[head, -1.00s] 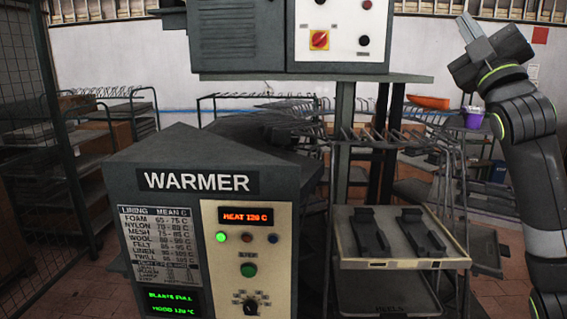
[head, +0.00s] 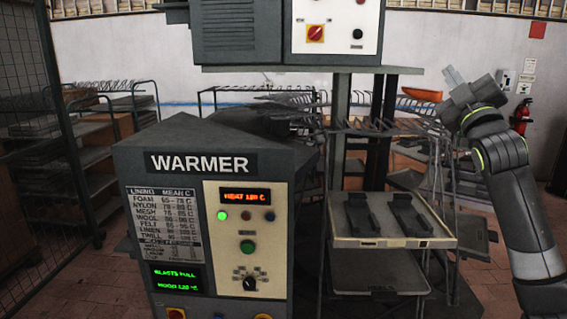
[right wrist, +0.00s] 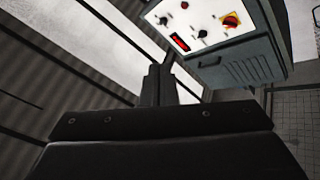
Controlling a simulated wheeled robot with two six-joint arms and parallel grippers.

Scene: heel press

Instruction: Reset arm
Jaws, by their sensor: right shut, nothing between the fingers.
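My right arm comes in from the right edge of the head view. Its gripper (head: 452,79) is raised at the upper right, pointing up and to the left. It is shut and empty, apart from everything around it. In the right wrist view the closed fingers (right wrist: 158,84) stand together above the dark gripper body. My left gripper is in neither view.
The warmer (head: 215,220) stands at front left with a lit display. Right of it, a tray (head: 395,243) holds two dark pieces (head: 408,214). A machine cabinet with a control panel (head: 337,28) is above. Racks and a fire extinguisher (head: 521,115) stand behind.

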